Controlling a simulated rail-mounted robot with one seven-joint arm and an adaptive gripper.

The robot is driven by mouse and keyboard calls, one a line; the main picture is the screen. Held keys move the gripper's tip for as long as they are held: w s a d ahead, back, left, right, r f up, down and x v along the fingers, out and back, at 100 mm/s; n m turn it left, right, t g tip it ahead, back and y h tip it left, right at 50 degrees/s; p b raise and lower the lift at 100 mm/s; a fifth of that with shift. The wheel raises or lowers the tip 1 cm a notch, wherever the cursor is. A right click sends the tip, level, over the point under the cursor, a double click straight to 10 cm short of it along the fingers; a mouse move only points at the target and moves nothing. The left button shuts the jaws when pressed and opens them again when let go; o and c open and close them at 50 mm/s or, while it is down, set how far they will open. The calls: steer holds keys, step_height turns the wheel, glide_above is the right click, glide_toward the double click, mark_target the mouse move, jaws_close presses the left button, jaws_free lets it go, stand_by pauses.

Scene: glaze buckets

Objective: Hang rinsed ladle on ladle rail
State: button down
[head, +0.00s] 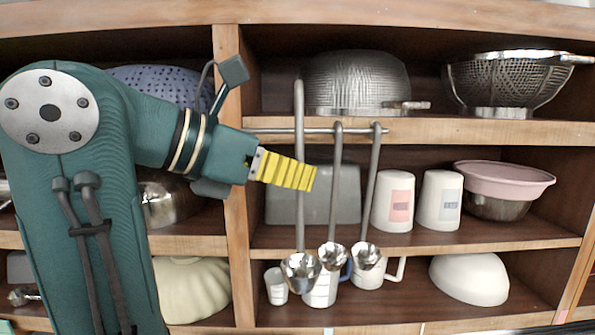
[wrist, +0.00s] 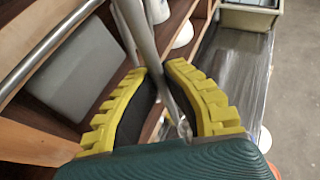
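A steel ladle (head: 300,220) hangs upright in front of the shelf, its bowl low and its handle top well above the ladle rail (head: 270,131). My gripper (head: 313,178) is shut on its handle, about mid-length; the yellow fingers cover that part in the head view. In the wrist view the handle (wrist: 135,30) passes between the yellow fingertips (wrist: 158,70). The rail (wrist: 45,50) runs up at the left there, apart from the handle. Two more ladles, a middle one (head: 336,190) and a right one (head: 373,185), hang hooked over the rail, to the right of the held one.
Jugs (head: 375,278) stand below the ladles. A sieve (head: 355,80) and a colander (head: 508,80) sit on the shelf above. A wooden post (head: 237,200) stands left of the rail.

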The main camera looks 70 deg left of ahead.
steer(key=shift+a, duration=0.1)
steer(key=shift+w+a+p, duration=0.3)
steer(key=shift+a+p, duration=0.25)
steer(key=shift+a, duration=0.1)
steer(key=shift+w+a+p, duration=0.25)
steer(key=shift+a+p, duration=0.3)
steer(key=shift+a, duration=0.1)
steer(key=shift+w+a+p, duration=0.25)
steer(key=shift+a+p, duration=0.2)
steer(key=shift+a, duration=0.15)
steer(key=shift+w+a+p, duration=0.2)
steer(key=shift+a+p, duration=0.2)
steer(key=shift+a, duration=0.15)
steer(key=shift+w+a, duration=0.2)
steer(key=shift+a, duration=0.3)
steer(key=shift+w+a, duration=0.2)
steer(key=shift+a, duration=0.25)
steer(key=shift+f, duration=0.35)
